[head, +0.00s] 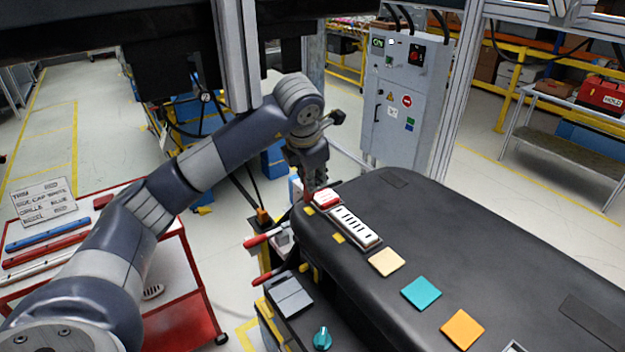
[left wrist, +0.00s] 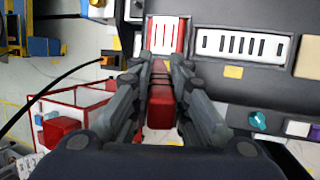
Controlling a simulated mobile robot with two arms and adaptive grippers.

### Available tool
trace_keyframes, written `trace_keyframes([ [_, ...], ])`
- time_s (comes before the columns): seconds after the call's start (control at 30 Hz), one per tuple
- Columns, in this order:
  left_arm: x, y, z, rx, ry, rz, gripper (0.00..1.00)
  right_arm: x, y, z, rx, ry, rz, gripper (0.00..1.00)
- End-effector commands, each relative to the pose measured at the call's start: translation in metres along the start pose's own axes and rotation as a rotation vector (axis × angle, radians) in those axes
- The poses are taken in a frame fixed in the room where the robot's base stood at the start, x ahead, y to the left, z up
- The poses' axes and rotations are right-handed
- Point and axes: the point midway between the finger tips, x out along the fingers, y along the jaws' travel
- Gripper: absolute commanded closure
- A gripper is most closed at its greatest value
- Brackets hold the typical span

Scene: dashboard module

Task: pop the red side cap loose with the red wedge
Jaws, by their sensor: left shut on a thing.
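The red side cap (head: 327,198), with pale stripes, sits on the dark dashboard module (head: 430,230) at its far left end. It also shows in the left wrist view (left wrist: 166,32), straight ahead of the fingers. My left gripper (head: 312,182) is just above the dashboard edge beside the cap. In the left wrist view its fingers are closed around the red wedge (left wrist: 160,104). The wedge's tip lies close to the cap's near edge; I cannot tell whether it touches. My right gripper is in neither view.
A white slotted grille (head: 357,228) sits right beside the cap. Cream, teal and orange squares follow along the dashboard. Red-handled levers (head: 262,238) stick out below its left edge. A red cart (head: 180,300) with blue, red and white bars and a sign (head: 42,200) stands left.

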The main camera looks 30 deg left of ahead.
Motion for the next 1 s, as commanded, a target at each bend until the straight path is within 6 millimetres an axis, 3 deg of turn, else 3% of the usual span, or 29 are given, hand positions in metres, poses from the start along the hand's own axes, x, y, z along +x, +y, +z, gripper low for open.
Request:
trace_keyframes([
  [0.5,-0.039,0.013,0.014,0.000,-0.006,0.003,1.00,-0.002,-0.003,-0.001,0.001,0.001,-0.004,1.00],
  [1.0,-0.045,0.015,0.016,-0.001,-0.005,0.002,1.00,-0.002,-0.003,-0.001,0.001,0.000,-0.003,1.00],
])
